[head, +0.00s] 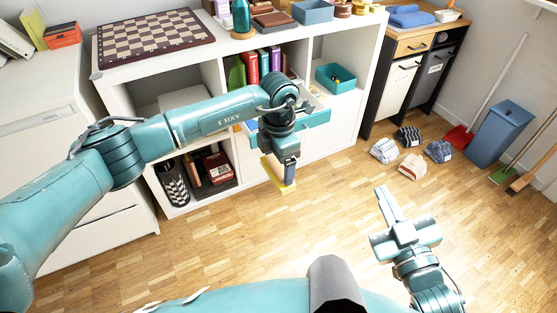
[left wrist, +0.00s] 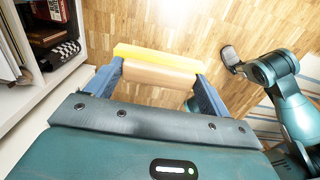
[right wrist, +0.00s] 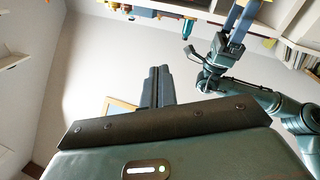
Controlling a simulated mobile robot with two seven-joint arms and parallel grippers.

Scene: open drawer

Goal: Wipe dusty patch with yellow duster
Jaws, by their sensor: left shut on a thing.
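The yellow duster (head: 272,174) has a yellow strip and a tan block-shaped handle. My left gripper (head: 290,178) is shut on it and holds it in front of the white shelf unit. In the left wrist view the duster's yellow strip (left wrist: 150,54) lies beyond the tan handle (left wrist: 160,76), which sits between the two blue fingers. My right gripper (head: 384,192) is empty, its fingers together, over the floor to the right; they also show closed in the right wrist view (right wrist: 158,72). I cannot make out a dusty patch in any view.
A drawer with a teal front (head: 316,119) stands open from the white shelf unit (head: 344,119), right behind my left gripper. Several striped and dark cloth items (head: 412,164) lie on the floor near a blue bin (head: 499,135).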

